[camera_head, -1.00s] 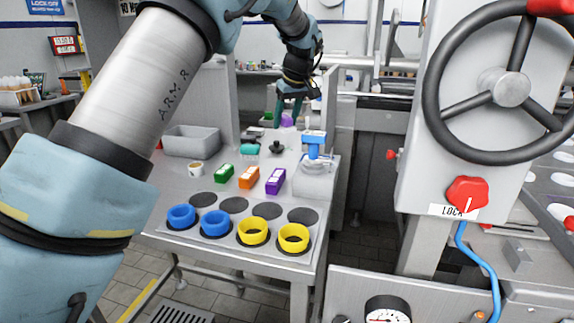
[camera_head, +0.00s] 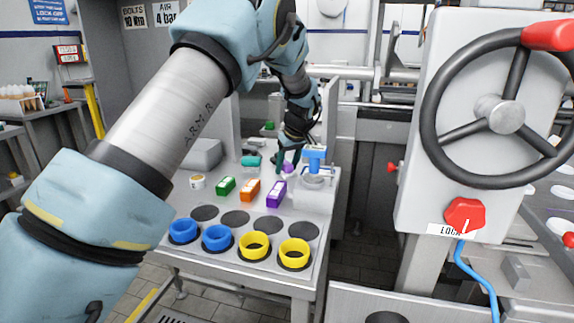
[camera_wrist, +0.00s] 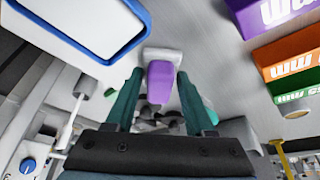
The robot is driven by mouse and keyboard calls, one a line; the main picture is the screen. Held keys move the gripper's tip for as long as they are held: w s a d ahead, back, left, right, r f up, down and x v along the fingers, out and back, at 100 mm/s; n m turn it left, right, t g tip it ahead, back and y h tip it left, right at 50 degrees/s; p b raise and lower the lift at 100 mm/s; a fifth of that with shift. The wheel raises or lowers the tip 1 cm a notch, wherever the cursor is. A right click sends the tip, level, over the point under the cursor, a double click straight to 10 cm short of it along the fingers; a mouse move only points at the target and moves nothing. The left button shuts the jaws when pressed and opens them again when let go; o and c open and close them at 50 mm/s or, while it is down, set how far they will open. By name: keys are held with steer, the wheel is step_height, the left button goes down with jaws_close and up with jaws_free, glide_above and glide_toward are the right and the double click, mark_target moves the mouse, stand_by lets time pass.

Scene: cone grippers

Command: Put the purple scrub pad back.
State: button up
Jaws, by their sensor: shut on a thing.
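The purple scrub pad (camera_wrist: 160,84) is between the two green fingers of my gripper (camera_wrist: 159,77) in the wrist view. The fingers are shut on it, and a pale grey piece shows at its far end. In the head view the purple pad (camera_head: 289,168) shows small at the tip of my gripper (camera_head: 287,160), low over the back of the table, left of the blue-topped device. Whether the pad touches the table cannot be told. A teal pad-like thing (camera_head: 250,161) lies to the left of my gripper.
Purple (camera_head: 276,193), orange (camera_head: 249,190) and green (camera_head: 226,187) boxes stand just in front. The blue-topped device (camera_head: 314,155) is close on the right. Blue and yellow rings (camera_head: 294,252) line the table's front. A grey bin (camera_head: 201,153) is at back left.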

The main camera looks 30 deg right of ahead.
steer(key=o, duration=1.3)
steer(key=shift+f, duration=0.1)
steer(key=b+v, duration=0.2)
steer(key=v, duration=1)
